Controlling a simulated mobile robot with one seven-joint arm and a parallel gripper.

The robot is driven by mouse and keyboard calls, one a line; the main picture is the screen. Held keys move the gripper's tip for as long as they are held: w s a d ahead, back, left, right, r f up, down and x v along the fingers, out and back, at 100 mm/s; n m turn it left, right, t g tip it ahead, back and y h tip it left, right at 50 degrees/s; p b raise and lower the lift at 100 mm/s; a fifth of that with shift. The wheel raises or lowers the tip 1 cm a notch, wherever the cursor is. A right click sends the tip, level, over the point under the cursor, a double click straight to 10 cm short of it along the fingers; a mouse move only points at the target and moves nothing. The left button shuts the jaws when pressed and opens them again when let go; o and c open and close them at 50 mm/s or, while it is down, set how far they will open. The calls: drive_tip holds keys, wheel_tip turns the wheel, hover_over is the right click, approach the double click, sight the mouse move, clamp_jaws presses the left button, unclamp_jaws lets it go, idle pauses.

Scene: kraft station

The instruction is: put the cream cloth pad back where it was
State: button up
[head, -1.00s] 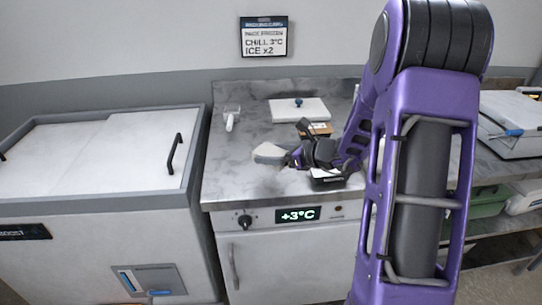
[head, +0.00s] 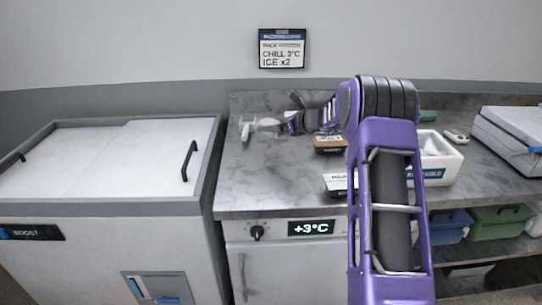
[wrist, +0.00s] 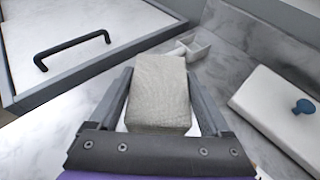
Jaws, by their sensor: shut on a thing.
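The cream cloth pad (wrist: 158,92) is held between the fingers of my gripper (wrist: 160,103) in the wrist view, its far end pointing away from me. In the head view the pad (head: 268,124) sticks out to the left of my gripper (head: 291,122), over the back left part of the grey marble worktop (head: 262,180). I cannot tell whether the pad touches the worktop.
A small white holder (wrist: 193,47) stands just beyond the pad; the head view shows it (head: 245,130) too. A white lid with a blue knob (wrist: 280,108) lies to the right. A brown box (head: 330,144), labelled pack (head: 337,183) and white foam box (head: 438,160) stand further right.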

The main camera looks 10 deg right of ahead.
sight(271, 154)
drive_tip(key=shift+w+r, duration=0.1)
drive_tip(key=shift+w, duration=0.45)
drive_tip(key=shift+w+a+f, duration=0.1)
drive_tip(key=shift+w+f, duration=0.05)
drive_tip(key=shift+f, duration=0.1)
wheel_tip(271, 154, down, 9)
drive_tip(key=shift+f+b, duration=0.15)
drive_tip(key=shift+b, duration=0.5)
drive_tip(key=shift+f, duration=0.1)
drive_tip(key=shift+f, duration=0.15)
drive_tip(key=o, duration=1.2)
drive_tip(key=shift+c, duration=0.2)
drive_tip(key=shift+r, duration=0.25)
drive_tip(key=shift+d+r, duration=0.15)
drive_tip(key=shift+d, duration=0.1)
drive_tip(key=v, duration=1.1)
drive_tip(key=shift+s, duration=0.4)
